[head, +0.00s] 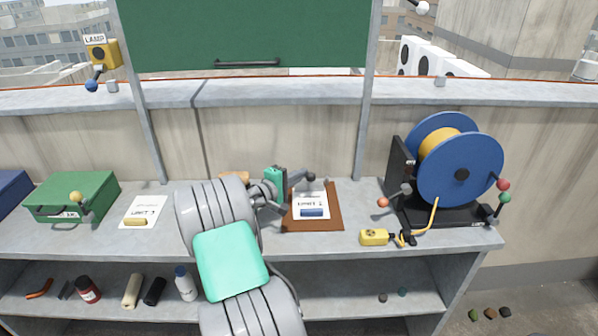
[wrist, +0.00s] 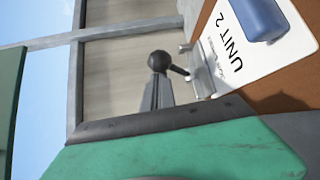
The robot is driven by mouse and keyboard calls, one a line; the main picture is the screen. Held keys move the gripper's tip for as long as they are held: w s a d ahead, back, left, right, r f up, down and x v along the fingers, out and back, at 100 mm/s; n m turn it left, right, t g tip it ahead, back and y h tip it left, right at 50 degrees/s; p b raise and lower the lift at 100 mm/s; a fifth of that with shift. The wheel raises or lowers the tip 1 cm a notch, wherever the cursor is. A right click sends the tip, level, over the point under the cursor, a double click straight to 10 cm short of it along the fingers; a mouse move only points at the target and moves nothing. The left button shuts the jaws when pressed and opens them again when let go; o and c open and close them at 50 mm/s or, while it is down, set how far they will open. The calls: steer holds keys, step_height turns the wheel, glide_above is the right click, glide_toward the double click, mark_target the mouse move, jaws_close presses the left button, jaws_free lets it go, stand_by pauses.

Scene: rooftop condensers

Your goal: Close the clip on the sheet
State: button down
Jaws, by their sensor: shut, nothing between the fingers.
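A sheet marked UNIT 2 (head: 311,199) lies on a brown board (head: 330,219) on the shelf top; the sheet also shows in the wrist view (wrist: 236,52). The clip (wrist: 203,84) is at the sheet's far edge. Its lever ends in a dark round knob (wrist: 159,60), seen in the head view too (head: 311,177). My gripper (wrist: 159,78) is shut and empty, its fingertips right by the knob; I cannot tell whether they touch. The lever sticks out from the board. The clip's jaw is too small to judge.
A blue block (head: 312,212) lies on the sheet. Left are another sheet (head: 144,211) and a green box (head: 75,195). A wall (head: 300,130) stands behind the shelf.

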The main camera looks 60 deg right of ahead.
steer(key=shift+a+f, duration=0.15)
steer(key=shift+f, duration=0.1)
stand_by(0.4)
steer(key=shift+a, duration=0.15)
steer(key=v, duration=0.7)
steer(key=shift+w+a, duration=0.1)
steer(key=shift+a, duration=0.15)
steer(key=shift+r, duration=0.1)
steer(key=w+a+r+m+t+y+p, duration=0.1)
steer(key=w+a+t+y+p, duration=0.25)
steer(key=a, duration=0.85)
steer(key=w+a+r+m+t+y+p, duration=0.1)
steer(key=w+a+t+y, duration=0.35)
steer(key=a, duration=0.75)
steer(key=s+a+r+n+y+p, duration=0.1)
steer(key=s+a+y, duration=0.3)
steer(key=a, duration=0.8)
steer(key=s+a+r+n+g+y+p, duration=0.1)
steer(key=s+a+y, duration=0.3)
steer(key=a, duration=0.8)
steer(key=shift+s+n+g, duration=0.3)
steer(key=shift+s+n, duration=0.3)
steer(key=shift+s, duration=0.3)
steer(key=shift+r, duration=0.15)
